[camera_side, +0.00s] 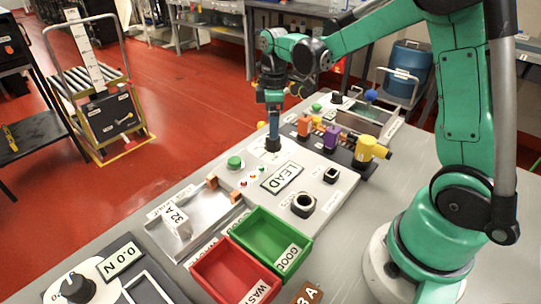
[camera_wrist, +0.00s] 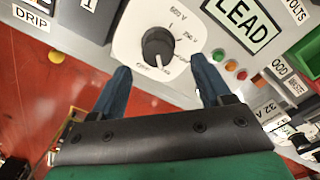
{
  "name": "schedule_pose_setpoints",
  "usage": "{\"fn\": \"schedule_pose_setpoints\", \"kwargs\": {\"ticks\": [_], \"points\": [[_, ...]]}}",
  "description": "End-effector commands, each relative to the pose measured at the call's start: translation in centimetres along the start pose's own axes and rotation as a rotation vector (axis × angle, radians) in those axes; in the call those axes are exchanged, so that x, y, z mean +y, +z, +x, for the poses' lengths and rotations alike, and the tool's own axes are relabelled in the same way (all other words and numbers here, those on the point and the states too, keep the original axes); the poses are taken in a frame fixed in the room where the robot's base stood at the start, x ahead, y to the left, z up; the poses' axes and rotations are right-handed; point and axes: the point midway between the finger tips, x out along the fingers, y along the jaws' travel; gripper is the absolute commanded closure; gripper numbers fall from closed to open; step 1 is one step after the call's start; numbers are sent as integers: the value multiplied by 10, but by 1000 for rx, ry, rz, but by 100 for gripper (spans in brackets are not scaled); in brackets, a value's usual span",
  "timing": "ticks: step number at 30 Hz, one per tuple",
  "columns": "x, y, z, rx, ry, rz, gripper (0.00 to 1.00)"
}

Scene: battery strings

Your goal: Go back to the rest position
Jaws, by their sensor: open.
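My gripper (camera_side: 273,122) is open and points down above a black rotary knob (camera_side: 272,144) on the white panel (camera_side: 322,192). In the wrist view, the two blue fingers of my gripper (camera_wrist: 160,68) stand apart, one on each side of the knob (camera_wrist: 158,48), with nothing held between them. I cannot tell exactly how high the fingertips are above the panel. No marker of a rest position shows.
A LEAD sign (camera_side: 282,178) and a green button (camera_side: 235,162) lie close by. A red bin (camera_side: 222,290) and a green bin (camera_side: 250,255) stand in front. Orange, purple and yellow pieces (camera_side: 330,138) stand right of my gripper. A grey tray (camera_side: 205,205) is at left.

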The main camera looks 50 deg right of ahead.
Motion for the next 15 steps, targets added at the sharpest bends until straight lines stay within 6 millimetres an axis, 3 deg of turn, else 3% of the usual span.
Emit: {"fn": "schedule_pose_setpoints", "kwargs": {"ticks": [9,15], "points": [[-54,-4,-52,179,165,297,29],[-93,1,-67,369,229,523,29]]}}
